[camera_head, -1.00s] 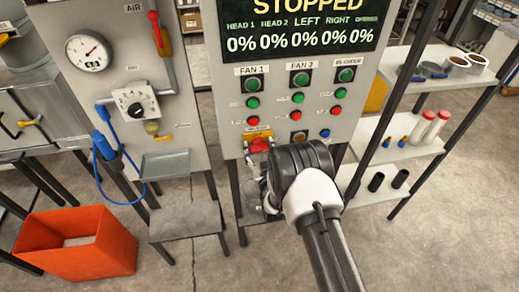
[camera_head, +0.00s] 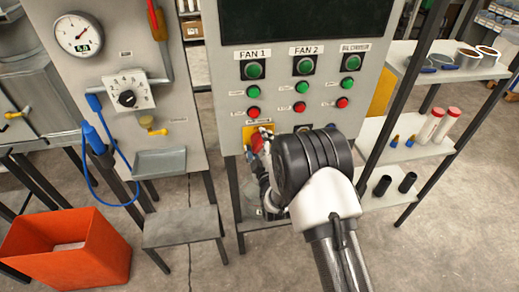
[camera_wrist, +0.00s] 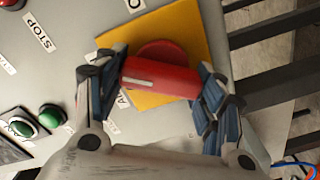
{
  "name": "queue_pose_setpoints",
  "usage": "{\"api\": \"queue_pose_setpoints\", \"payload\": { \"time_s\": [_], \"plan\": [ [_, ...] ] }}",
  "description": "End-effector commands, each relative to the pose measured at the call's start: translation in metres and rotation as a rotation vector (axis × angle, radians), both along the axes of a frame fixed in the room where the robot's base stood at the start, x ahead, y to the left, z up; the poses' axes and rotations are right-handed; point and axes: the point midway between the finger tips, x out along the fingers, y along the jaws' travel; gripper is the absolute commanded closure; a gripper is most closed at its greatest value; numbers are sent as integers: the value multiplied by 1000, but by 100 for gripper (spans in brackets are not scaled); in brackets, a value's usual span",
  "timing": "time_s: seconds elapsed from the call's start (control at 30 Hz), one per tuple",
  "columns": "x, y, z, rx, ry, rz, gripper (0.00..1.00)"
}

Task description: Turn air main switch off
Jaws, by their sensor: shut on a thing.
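A red rotary switch handle (camera_wrist: 160,77) sits on a yellow plate (camera_wrist: 184,31) on the control panel. My gripper (camera_wrist: 158,88) is shut on the handle, with one finger at each end of it in the wrist view. In the head view the handle (camera_head: 257,141) shows tilted at the panel's lower left, on the yellow plate (camera_head: 250,130). My gripper (camera_head: 262,146) there is partly hidden behind my wrist. The panel's display (camera_head: 300,15) is dark. The small label by the yellow plate is not readable.
Green and red buttons sit above the switch under FAN 1 (camera_head: 252,54) and FAN 2 (camera_head: 303,51) labels. The left panel has a gauge (camera_head: 78,34) and a dial (camera_head: 127,98). A shelf (camera_head: 425,140) stands at right, an orange bin (camera_head: 65,250) at lower left.

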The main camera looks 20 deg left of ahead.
Motion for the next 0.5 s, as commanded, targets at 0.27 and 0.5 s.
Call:
{"api": "queue_pose_setpoints", "payload": {
  "time_s": [0.27, 0.5],
  "plan": [
    [0, 1, -4, -216, -135, 0, 61],
    [0, 1, -4, -375, -232, 0, 61]
  ]
}}
